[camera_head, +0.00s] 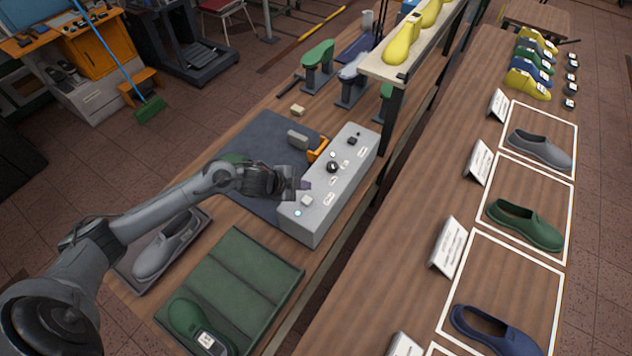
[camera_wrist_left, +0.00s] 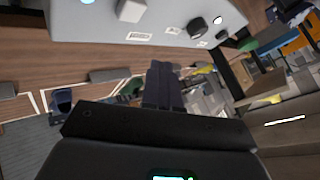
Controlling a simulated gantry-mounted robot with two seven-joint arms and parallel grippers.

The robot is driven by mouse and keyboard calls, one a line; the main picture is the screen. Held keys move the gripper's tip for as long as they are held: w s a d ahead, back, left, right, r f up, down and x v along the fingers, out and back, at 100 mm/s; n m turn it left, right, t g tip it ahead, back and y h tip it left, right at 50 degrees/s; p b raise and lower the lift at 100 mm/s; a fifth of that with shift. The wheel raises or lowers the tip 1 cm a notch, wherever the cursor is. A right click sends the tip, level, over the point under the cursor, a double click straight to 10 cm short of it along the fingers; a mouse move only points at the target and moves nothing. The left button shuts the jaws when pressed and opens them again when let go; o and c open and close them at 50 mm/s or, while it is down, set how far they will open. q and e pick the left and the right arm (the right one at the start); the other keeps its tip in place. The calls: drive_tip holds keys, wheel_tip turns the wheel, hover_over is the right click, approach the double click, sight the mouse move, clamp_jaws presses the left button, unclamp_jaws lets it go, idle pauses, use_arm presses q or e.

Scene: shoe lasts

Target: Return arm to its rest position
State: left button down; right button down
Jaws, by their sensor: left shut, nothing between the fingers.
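My left arm comes in from the left in the head view. Its gripper (camera_head: 303,184) is at the near left end of a grey control box (camera_head: 322,211) with knobs and labels, and holds nothing. In the left wrist view the dark fingers (camera_wrist_left: 163,86) are together, and the control box (camera_wrist_left: 170,22) fills the top of the picture. I cannot tell whether the fingertips touch the box. My right gripper is not in view.
A green tray (camera_head: 262,262) with a green shoe last (camera_head: 190,316) and a grey last (camera_head: 165,246) lie near my arm. A shelf (camera_head: 377,66) with yellow lasts stands beyond the box. The right table holds shoes in white frames, including a green shoe (camera_head: 524,224).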

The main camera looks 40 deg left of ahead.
use_arm(q)
drive_tip(key=shift+s+f, duration=0.15)
drive_tip(key=shift+s, duration=0.05)
drive_tip(key=shift+n+g+h, duration=0.3)
drive_tip(key=shift+g+h, duration=0.1)
drive_tip(key=shift+g, duration=0.2)
drive_tip(key=s+d+f+p, duration=0.1)
drive_tip(key=s+d+f, duration=0.3)
drive_tip(key=s, duration=0.1)
drive_tip(key=shift+s+d+f+p, duration=0.3)
drive_tip(key=shift+d+f+p, duration=0.05)
drive_tip(key=shift+f, duration=0.05)
drive_tip(key=s+d+r+n+h+p, duration=0.1)
drive_tip(key=s+d+r+n+p, duration=0.15)
drive_tip(key=s+d, duration=0.9)
drive_tip(key=s+a+r+n+g+y+p, duration=0.2)
drive_tip(key=s+a+r+n+g+y, duration=0.1)
drive_tip(key=s+r+n, duration=0.5)
drive_tip(key=shift+s+a+r+g+y, duration=0.25)
drive_tip(key=shift+s+r+g+y, duration=0.2)
drive_tip(key=shift+r+y, duration=0.5)
